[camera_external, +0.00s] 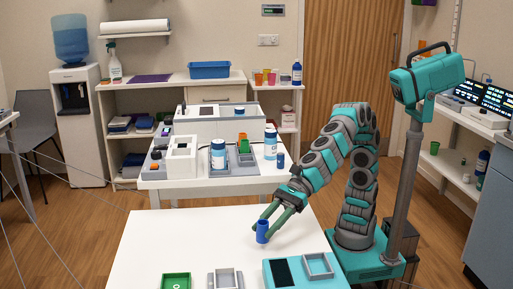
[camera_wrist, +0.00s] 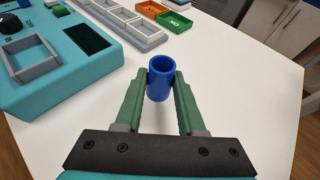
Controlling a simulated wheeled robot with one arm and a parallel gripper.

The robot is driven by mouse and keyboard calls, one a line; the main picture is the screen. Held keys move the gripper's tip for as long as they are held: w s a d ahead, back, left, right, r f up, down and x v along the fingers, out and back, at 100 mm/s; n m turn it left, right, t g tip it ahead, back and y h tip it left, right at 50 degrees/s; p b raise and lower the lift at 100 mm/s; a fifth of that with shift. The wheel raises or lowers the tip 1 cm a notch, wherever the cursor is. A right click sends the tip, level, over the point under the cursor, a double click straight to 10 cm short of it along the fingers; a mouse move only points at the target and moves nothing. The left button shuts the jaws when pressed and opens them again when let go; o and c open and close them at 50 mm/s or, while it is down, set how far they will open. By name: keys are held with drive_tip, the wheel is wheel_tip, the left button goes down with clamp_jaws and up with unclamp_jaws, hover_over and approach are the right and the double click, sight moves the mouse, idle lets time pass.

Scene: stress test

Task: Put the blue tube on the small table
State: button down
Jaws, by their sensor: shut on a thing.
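The blue tube (camera_external: 262,234) is a short, open-topped cylinder, held upright over the white table (camera_external: 160,235) in the foreground. My gripper (camera_external: 264,223) is shut on it, with one green finger on each side. In the wrist view the tube (camera_wrist: 160,80) sits between the fingertips of my gripper (camera_wrist: 160,82), over the white tabletop (camera_wrist: 245,85). Its lower end is close to the surface; I cannot tell whether it touches. Which table is the small one is not clear from the pictures.
A teal unit (camera_external: 275,283) with a black panel and grey square frame stands on the near table. A green tray (camera_external: 176,283) and a grey tray (camera_external: 225,279) lie left of it. A second white table (camera_external: 205,188) behind holds bottles and devices. Tabletop around the tube is clear.

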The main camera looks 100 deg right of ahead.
drive_tip(key=w+d+r+m+t+h, duration=0.2)
drive_tip(key=w+d+r+m+h, duration=0.15)
drive_tip(key=d+r, duration=0.35)
wheel_tip(320, 180, up, 8)
drive_tip(key=m+g+h, duration=0.1)
drive_tip(key=m+h, duration=1)
drive_tip(key=h, duration=0.1)
hover_over(270, 165)
wheel_tip(270, 165, down, 9)
drive_tip(key=shift+d+f, duration=0.15)
drive_tip(key=shift+f, duration=0.15)
